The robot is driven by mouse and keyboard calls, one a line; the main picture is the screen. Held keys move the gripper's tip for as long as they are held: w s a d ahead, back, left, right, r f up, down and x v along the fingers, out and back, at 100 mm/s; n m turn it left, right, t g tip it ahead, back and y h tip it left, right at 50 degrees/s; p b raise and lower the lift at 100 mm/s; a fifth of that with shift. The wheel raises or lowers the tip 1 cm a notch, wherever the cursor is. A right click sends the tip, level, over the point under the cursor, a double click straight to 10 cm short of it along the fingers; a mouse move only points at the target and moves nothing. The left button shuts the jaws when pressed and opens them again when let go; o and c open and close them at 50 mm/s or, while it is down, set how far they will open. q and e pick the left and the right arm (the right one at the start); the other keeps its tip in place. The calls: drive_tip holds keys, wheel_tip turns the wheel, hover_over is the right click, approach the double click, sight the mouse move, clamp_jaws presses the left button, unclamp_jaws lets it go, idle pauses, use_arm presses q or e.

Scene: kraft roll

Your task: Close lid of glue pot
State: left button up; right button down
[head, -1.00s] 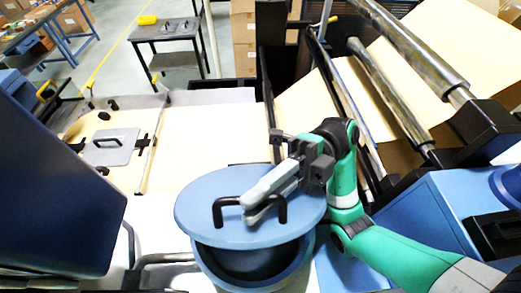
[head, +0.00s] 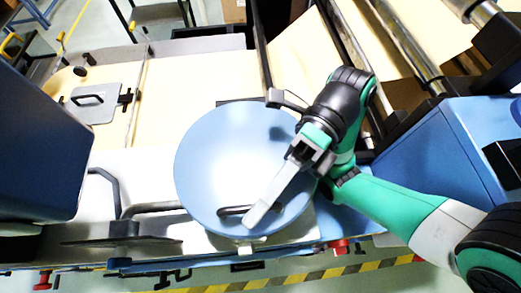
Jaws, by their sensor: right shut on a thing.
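The glue pot lid (head: 225,150) is a round blue disc with a dark bar handle (head: 232,210), in the middle of the head view. My right gripper (head: 256,212) reaches in from the right and is shut on the handle near the lid's lower edge. The pot itself is hidden beneath the lid, so I cannot tell whether the lid rests on its rim or stands above it. My left gripper is not in view.
A dark blue panel (head: 40,130) stands close on the left. A grey plate with a black handle (head: 95,102) lies on the tan sheet at upper left. A blue housing (head: 465,150) and metal rollers (head: 405,45) are on the right. Striped floor tape (head: 330,272) shows below.

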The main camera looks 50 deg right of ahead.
drive_tip(key=shift+f, duration=0.25)
drive_tip(key=c, duration=1.2)
unclamp_jaws()
drive_tip(key=shift+o, duration=0.2)
drive_tip(key=shift+d+r, duration=0.1)
drive_tip(key=shift+d+r, duration=0.1)
drive_tip(key=shift+d, duration=0.25)
drive_tip(key=d, duration=0.3)
drive_tip(key=d+r, duration=0.1)
drive_tip(key=d, duration=0.6)
drive_tip(key=shift+s+d+r+p, duration=0.2)
drive_tip(key=shift+d+r+p, duration=0.05)
drive_tip(key=shift+d+p, duration=0.1)
drive_tip(key=shift+a, duration=0.15)
